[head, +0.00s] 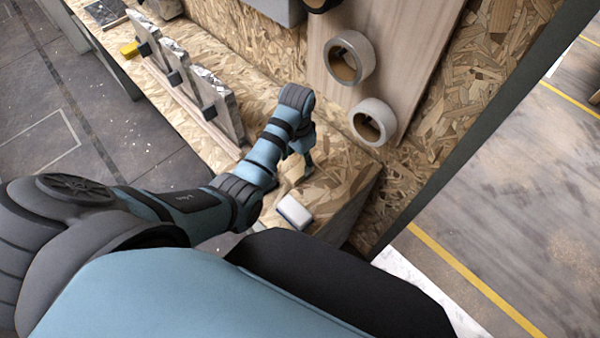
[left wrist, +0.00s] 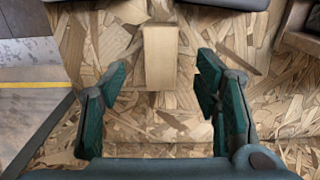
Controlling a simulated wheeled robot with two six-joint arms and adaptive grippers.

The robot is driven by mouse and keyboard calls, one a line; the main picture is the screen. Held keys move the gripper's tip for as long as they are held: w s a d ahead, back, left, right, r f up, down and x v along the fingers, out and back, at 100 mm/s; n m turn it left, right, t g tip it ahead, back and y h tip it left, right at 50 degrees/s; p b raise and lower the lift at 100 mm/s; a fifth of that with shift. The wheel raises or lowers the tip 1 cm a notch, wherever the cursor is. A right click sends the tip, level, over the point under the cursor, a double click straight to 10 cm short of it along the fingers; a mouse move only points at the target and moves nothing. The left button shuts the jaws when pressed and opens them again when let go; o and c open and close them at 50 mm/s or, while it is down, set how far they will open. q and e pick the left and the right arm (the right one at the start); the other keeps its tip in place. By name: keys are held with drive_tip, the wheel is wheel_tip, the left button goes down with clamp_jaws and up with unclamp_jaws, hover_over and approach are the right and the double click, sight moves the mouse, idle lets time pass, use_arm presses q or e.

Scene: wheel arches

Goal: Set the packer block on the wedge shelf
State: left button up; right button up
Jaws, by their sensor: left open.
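A pale, plain wooden block, which looks like the packer block (left wrist: 159,57), lies on the chipboard surface in the left wrist view. My left gripper (left wrist: 161,75) is open, with its green fingers on either side of the block's near end and a gap on both sides. In the head view my left gripper (head: 303,168) hangs over the chipboard bench, and I cannot make the block out there. A row of upright grey-white wedge-shaped pieces (head: 180,75) stands along the bench at upper left; I cannot tell for certain which part is the wedge shelf. My right gripper is not in view.
A small white-topped block (head: 294,212) lies on the bench near my left gripper. Two tape rolls (head: 349,57) (head: 373,121) sit on the wooden back panel. A yellow item (head: 129,49) is at the far left. A dark edge (head: 470,130) bounds the bench on the right.

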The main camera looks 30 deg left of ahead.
sight(300, 169)
use_arm(q)
drive_tip(key=f, duration=0.2)
drive_tip(key=f+b, duration=0.1)
drive_tip(key=f, duration=0.1)
drive_tip(key=w+f+b, duration=0.1)
drive_tip(key=f, duration=0.2)
drive_tip(key=shift+d+f, duration=0.1)
drive_tip(key=shift+d, duration=0.05)
drive_tip(key=shift+c, duration=0.6)
drive_tip(key=c, duration=1.1)
drive_tip(key=shift+r, duration=0.2)
